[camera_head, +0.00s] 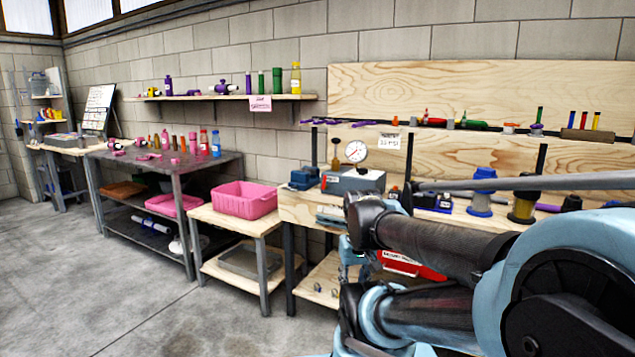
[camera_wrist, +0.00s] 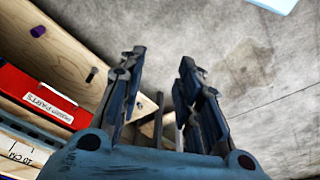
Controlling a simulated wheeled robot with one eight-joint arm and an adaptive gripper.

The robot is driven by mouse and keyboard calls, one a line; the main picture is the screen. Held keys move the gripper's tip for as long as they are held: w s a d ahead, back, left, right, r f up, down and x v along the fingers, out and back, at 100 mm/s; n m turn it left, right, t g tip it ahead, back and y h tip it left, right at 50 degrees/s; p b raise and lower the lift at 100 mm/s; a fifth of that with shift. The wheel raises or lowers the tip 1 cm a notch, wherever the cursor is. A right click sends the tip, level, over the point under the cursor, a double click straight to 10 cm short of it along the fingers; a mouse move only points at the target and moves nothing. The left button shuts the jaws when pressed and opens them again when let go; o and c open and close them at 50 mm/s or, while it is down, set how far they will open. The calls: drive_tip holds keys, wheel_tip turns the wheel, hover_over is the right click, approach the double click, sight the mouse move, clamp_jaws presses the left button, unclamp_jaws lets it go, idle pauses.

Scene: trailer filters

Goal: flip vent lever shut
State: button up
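A grey box-shaped device (camera_head: 353,181) with a round white dial gauge (camera_head: 356,151) stands on the wooden bench in the head view. A thin upright piece with a brownish top (camera_head: 336,151) stands at its back left; I cannot tell whether this is the vent lever. My gripper (camera_wrist: 160,62) is open and empty in the wrist view, its two fingers apart, above floor and beside bench wood. In the head view my arm covers part of the bench, and the gripper is mostly hidden, low at the bench's front. No vent lever is clearly identifiable.
A red labelled bin (camera_head: 412,265) is below the bench top; it also shows in the wrist view (camera_wrist: 38,97). A pink tub (camera_head: 244,199) stands on a low table to the left. Blue and dark filter-like units (camera_head: 483,190) stand further right. Floor at left is clear.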

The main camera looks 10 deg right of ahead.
sight(324, 179)
drive_tip(key=shift+w, duration=0.1)
drive_tip(key=w+d+r+n+t+h, duration=0.1)
drive_tip(key=w+d+r+n+h, duration=0.2)
drive_tip(key=w, duration=0.4)
drive_tip(key=w+r+n+t+h, duration=0.25)
drive_tip(key=w+n, duration=0.25)
drive_tip(key=w, duration=0.3)
drive_tip(key=w+d+r+n+h, duration=0.2)
drive_tip(key=w+r+n, duration=0.2)
drive_tip(key=w, duration=0.3)
drive_tip(key=w+a+r+n+t+h, duration=0.15)
drive_tip(key=w+a+n+t, duration=0.25)
drive_tip(key=w+a+n, duration=0.5)
drive_tip(key=w+a+r+n+t+h, duration=0.15)
drive_tip(key=w+a+n+t, duration=0.4)
drive_tip(key=w, duration=0.55)
drive_tip(key=shift+g, duration=0.3)
drive_tip(key=x, duration=1.6)
drive_tip(key=shift+w, duration=0.4)
clamp_jaws()
